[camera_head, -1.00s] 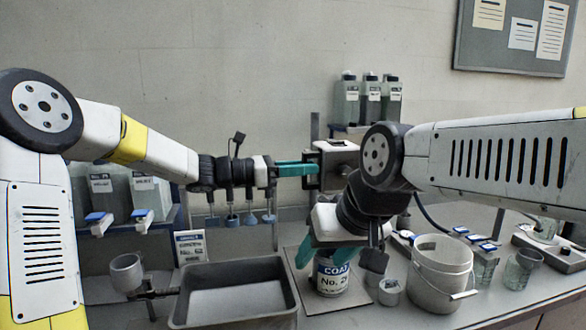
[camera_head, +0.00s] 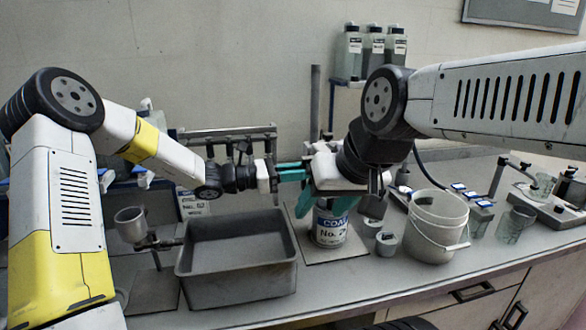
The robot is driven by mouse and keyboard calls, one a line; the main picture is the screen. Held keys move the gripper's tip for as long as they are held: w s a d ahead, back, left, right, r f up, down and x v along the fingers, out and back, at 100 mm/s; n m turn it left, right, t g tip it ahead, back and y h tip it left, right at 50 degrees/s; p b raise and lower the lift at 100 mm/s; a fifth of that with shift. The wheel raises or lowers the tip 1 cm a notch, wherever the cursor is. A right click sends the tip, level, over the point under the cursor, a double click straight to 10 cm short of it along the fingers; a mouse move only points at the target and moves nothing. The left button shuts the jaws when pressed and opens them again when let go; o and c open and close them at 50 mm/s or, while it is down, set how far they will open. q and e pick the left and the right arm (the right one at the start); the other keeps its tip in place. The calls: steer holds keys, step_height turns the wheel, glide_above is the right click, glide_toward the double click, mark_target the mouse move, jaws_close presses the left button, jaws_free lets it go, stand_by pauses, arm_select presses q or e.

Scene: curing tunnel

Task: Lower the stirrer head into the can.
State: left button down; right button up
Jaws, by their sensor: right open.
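The can (camera_head: 330,228), labelled "COAT No. 2", stands upright on a grey base plate. My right gripper (camera_head: 325,204) is open, pointing down, with one teal finger on each side of the can's top. My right wrist hides the can's mouth. The stirrer's upright column (camera_head: 314,100) rises behind my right wrist. The stirrer head is hidden behind that wrist, so I cannot tell how it sits over the can. My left gripper (camera_head: 300,172) points right, its teal fingertips close to my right wrist; whether they hold anything is hidden.
A grey tray (camera_head: 185,285) stands left of the can. A white bucket (camera_head: 437,225) and a small cup (camera_head: 386,244) are to its right. A cup on a stand (camera_head: 131,224) is at the left. Bottles (camera_head: 373,50) stand on a shelf behind. The bench's front edge is clear.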

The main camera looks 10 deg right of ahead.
arm_select(q)
steer(key=c, duration=1.5)
jaws_free()
steer(key=shift+f, duration=0.45)
steer(key=shift+o, duration=1.1)
steer(key=shift+r, duration=0.15)
steer(key=a, duration=0.8)
steer(key=shift+s, duration=0.15)
steer(key=shift+s+d, duration=0.1)
